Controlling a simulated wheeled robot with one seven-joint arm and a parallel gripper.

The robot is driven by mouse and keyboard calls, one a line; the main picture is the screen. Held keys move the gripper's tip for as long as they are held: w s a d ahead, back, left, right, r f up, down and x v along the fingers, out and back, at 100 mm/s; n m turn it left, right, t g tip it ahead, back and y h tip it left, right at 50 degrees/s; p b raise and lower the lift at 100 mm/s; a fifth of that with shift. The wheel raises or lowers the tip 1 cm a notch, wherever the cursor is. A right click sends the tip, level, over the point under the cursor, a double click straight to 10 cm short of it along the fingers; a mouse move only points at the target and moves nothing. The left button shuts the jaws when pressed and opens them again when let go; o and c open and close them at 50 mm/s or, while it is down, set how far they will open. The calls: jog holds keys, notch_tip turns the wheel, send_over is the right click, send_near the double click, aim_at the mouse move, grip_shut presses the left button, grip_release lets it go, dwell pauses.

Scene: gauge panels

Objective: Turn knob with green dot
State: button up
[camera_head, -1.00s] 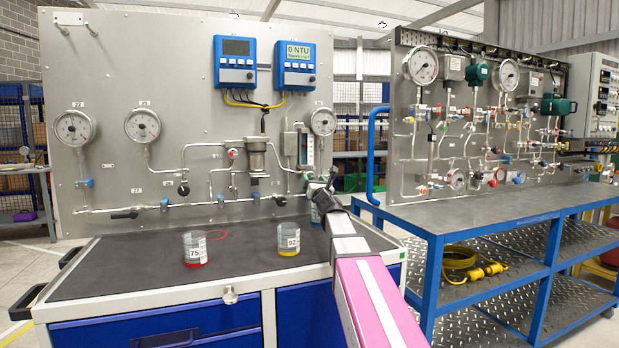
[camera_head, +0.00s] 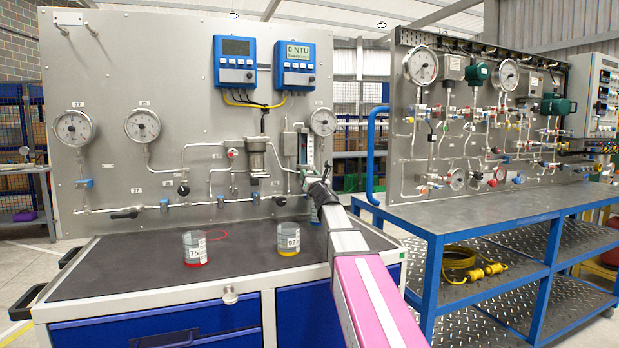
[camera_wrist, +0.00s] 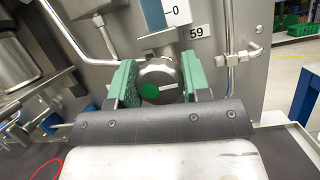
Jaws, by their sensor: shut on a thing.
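The knob with the green dot (camera_wrist: 161,76) is a round grey metal knob at the top centre of the wrist view. Its green dot (camera_wrist: 150,89) sits low and left of the knob's middle and faces the camera. My gripper (camera_wrist: 156,82) has one green pad on each side of the knob and is shut on it. In the head view my gripper (camera_head: 312,182) is at the lower right of the grey panel (camera_head: 120,120), below the small flow meter (camera_head: 307,150). The knob itself is too small and covered to make out there.
A beaker marked 75 with red liquid (camera_head: 195,250) and one marked 92 with yellow liquid (camera_head: 288,240) stand on the dark bench top (camera_head: 120,270). Pipes run close around the knob. A label 59 (camera_wrist: 196,32) is right of it.

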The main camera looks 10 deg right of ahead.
jog(key=n+y, duration=0.1)
jog(key=n, duration=0.2)
jog(key=n+g+y, duration=0.1)
jog(key=n+y, duration=0.1)
jog(key=n, duration=0.2)
jog(key=shift+a, duration=0.1)
jog(key=o, duration=0.9)
jog(key=shift+g, duration=0.3)
jog(key=shift+s, duration=0.1)
jog(key=v, duration=1)
jog(key=shift+s+d+f, duration=0.2)
jog(key=shift+s, duration=0.05)
